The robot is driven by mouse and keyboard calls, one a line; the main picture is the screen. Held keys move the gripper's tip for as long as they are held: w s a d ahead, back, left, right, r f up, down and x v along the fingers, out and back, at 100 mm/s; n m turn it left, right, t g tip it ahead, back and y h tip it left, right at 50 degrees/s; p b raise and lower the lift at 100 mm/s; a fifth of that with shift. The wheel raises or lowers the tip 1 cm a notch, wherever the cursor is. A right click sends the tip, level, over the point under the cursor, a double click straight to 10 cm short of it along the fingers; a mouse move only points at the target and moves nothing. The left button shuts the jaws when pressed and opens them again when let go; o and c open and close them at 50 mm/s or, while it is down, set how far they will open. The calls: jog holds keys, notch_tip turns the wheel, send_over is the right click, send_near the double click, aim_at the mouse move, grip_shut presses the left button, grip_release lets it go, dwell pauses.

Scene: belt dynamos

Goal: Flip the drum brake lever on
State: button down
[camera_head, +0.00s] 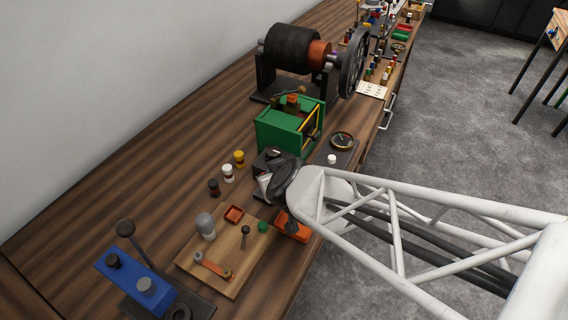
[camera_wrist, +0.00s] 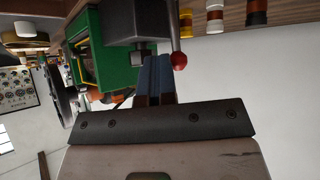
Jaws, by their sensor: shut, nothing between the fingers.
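A lever with a red ball knob (camera_wrist: 178,59) shows in the wrist view, beside a dark grey box (camera_wrist: 135,22); I take it to be the brake lever, but no label shows. The picture is upside down, so the lever stands up from the box. My gripper (camera_wrist: 154,62) is shut and empty, its blue-grey fingers close to the knob; I cannot tell whether they touch. In the head view the dark box (camera_head: 268,157) is partly behind my gripper, and the lever is hidden. The black drum (camera_head: 290,48) stands farther back on the bench.
A green box (camera_head: 283,130) stands just behind the dark box; it also shows in the wrist view (camera_wrist: 117,65). Small yellow, white and brown jars (camera_head: 228,173) stand to the left. A wooden board with knobs (camera_head: 232,268) and a blue lever unit (camera_head: 135,278) lie in front.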

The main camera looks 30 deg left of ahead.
jog(key=shift+s+f+n+t, duration=0.25)
jog(key=shift+s+n+t, duration=0.25)
jog(key=shift+s+t, duration=0.4)
jog(key=shift+r, duration=0.15)
jog(key=shift+r, duration=0.65)
jog(key=shift+w+r, duration=0.1)
jog(key=s+d+r, duration=0.3)
jog(key=d+r, duration=0.3)
jog(key=d, duration=0.3)
jog(key=shift+s+r, duration=0.25)
jog(key=shift+s, duration=0.1)
dwell(1.1)
jog(key=shift+d, duration=0.1)
